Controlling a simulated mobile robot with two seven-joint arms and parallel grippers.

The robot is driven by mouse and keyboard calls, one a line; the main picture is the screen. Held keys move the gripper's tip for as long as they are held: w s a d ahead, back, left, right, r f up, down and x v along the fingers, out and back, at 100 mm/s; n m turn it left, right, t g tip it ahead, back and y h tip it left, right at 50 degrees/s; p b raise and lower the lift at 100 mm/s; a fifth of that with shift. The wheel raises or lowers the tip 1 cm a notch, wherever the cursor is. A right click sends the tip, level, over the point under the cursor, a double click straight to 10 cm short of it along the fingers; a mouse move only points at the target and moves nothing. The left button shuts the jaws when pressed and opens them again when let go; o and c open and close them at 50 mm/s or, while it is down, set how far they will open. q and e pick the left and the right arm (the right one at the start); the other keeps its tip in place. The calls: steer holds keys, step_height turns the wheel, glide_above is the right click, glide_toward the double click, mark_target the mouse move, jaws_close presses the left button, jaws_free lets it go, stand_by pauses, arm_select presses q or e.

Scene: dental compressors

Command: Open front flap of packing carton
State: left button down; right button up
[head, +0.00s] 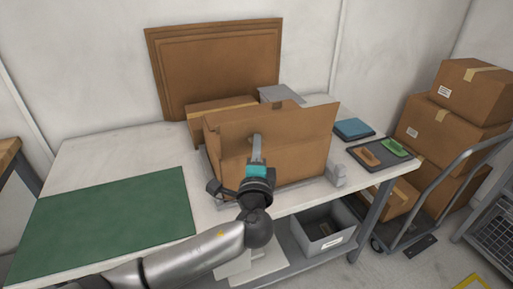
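The brown packing carton (302,160) stands on the white workbench, right of its middle. Its front cardboard, including what looks like the front flap (300,125), stands upright and hides most of the inside. My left gripper (256,139) is in front of this cardboard, with its fingertips at the upper part of the front. The fingers are small and seen end-on, so I cannot tell whether they are apart or touch the cardboard. My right gripper is not in view.
A green mat (105,222) lies on the bench's left. Flat cardboard sheets (215,65) lean on the wall. A blue item (354,129) and a dark tray (378,153) lie at the right. A grey bin (322,232) sits below. Boxes on a cart (455,125) stand right.

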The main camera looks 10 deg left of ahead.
arm_select(q)
steer(key=c, duration=1)
jaws_free()
steer(key=shift+c, duration=0.2)
steer(key=shift+s, duration=0.1)
steer(key=v, duration=1.5)
steer(key=shift+a, duration=0.1)
